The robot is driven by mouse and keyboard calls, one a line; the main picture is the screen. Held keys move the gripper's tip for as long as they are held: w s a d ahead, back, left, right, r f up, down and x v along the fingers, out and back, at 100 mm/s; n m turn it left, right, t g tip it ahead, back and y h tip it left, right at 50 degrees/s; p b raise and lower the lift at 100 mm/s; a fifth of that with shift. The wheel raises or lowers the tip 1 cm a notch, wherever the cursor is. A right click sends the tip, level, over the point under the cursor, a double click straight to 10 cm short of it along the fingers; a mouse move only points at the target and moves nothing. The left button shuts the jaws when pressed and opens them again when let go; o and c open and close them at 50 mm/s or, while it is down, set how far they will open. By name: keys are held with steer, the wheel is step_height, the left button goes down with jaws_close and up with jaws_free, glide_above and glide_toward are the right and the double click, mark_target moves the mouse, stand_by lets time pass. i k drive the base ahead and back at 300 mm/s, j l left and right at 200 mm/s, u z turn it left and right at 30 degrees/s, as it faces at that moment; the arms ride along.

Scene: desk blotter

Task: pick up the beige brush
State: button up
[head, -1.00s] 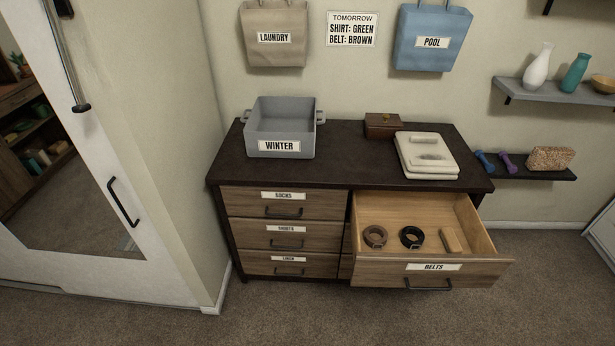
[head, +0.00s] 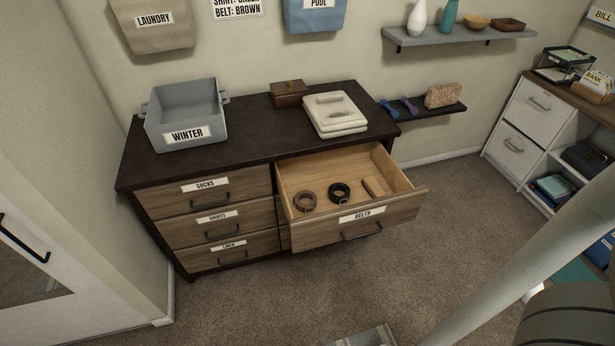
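The open drawer labelled BELTS (head: 395,213) holds a coiled brown belt (head: 305,202), a coiled black belt (head: 339,193) and a small tan block-shaped thing (head: 373,187) at its right. The tan thing may be the beige brush; I cannot make out bristles. A folded cream stack (head: 347,123) on the dresser top carries a small pale elongated item (head: 329,98), too small to identify. My gripper is not in view; only pale and dark arm parts show at the lower right.
The dark-topped dresser (head: 240,150) carries a grey WINTER bin (head: 188,108) and a brown box (head: 289,92). The open drawer juts into the room. Wall shelves (head: 460,38) and a white cabinet (head: 530,112) stand to the right. Carpet in front is largely clear.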

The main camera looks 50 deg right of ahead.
mark_target(375, 190)
steer(key=z, duration=1.35)
